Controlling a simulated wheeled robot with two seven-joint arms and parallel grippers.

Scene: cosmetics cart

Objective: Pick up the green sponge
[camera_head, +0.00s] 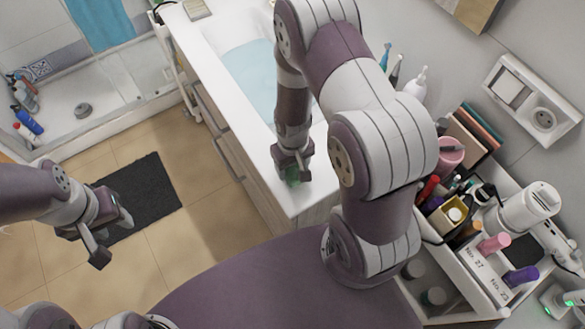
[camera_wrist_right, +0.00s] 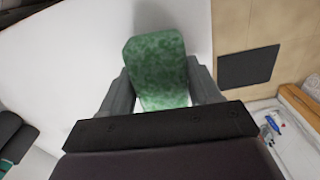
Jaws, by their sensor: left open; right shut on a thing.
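The green sponge (camera_wrist_right: 157,68) is between the two fingers of my right gripper (camera_wrist_right: 162,90) in the right wrist view, with the white counter behind it. I cannot tell whether the sponge touches the counter. My left gripper (camera_head: 112,232) is open and empty, over the floor by the dark mat at the left.
The white counter (camera_head: 310,192) with a basin (camera_head: 252,78) is under my right arm. A cosmetics cart (camera_head: 478,285) full of bottles and tubes stands at the right. A dark mat (camera_head: 142,195) lies on the tiled floor. A shower tray (camera_head: 85,108) is at the back left.

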